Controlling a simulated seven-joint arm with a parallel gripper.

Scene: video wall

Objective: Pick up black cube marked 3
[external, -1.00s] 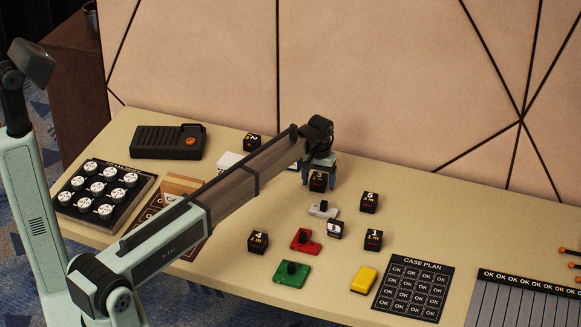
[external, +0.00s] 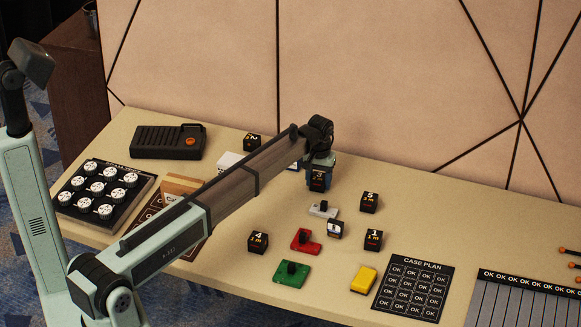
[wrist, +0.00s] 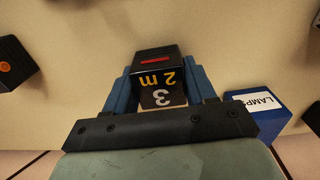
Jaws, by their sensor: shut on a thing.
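The black cube marked 3 (external: 318,180) is between the fingers of my gripper (external: 319,172) near the back middle of the table. In the wrist view the cube (wrist: 158,63) shows a "3" and "2 m" with a red bar, and the blue fingers of my gripper (wrist: 162,92) are shut on its two sides. I cannot tell for sure how far the cube is off the table.
Black cubes marked 5 (external: 369,202), 1 (external: 373,240), 4 (external: 258,242) and 2 (external: 252,142) stand around. A blue box labelled LAMPS (wrist: 262,108) is close beside my gripper. Grey (external: 323,210), red (external: 305,242) and green (external: 291,274) pieces lie in front.

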